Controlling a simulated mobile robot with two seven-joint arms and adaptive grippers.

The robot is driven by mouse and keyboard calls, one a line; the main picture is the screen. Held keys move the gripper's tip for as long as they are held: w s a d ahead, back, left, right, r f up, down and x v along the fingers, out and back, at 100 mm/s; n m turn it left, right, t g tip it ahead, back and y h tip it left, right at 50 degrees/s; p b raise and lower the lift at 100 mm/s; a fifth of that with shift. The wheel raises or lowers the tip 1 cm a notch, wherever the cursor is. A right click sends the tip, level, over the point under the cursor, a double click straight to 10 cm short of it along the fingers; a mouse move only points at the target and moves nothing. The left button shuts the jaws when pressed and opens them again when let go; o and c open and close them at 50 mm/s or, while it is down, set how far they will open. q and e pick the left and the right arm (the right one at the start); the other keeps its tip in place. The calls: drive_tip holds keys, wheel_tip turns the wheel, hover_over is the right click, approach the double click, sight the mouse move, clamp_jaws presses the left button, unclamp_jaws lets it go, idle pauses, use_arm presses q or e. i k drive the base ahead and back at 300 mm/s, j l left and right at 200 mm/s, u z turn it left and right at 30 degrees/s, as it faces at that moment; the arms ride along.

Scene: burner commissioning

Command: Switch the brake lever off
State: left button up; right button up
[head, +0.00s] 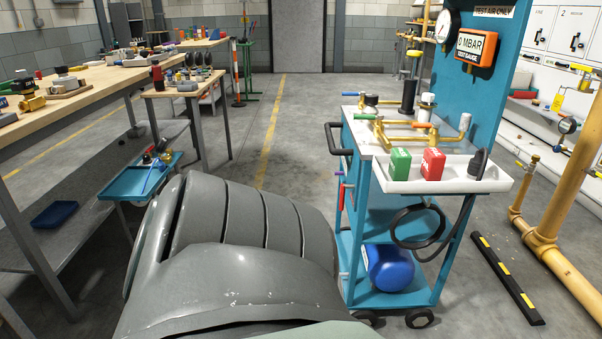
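A blue wheeled test cart (393,225) stands right of centre. Its dark casters (420,318) show at the bottom. I cannot make out a brake lever for certain. A small red-handled item (342,194) hangs at the cart's left side, too small to identify. A large grey rounded part of my own body fills the lower middle and hides the floor and part of the cart's lower left side. Neither of my grippers is in view.
The cart carries a white tray (496,184) with a green block (400,163) and a red block (433,164), brass pipework, and a blue cylinder (389,268) below. A workbench (75,98) runs along the left. Yellow pipes (560,262) stand at right. The central aisle is clear.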

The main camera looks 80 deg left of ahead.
sight(344, 186)
drive_tip(key=j+u, duration=0.2)
drive_tip(key=u, duration=1.6)
drive_tip(key=i+j+u, duration=0.25)
drive_tip(key=i+l, duration=0.05)
drive_tip(key=l, duration=0.05)
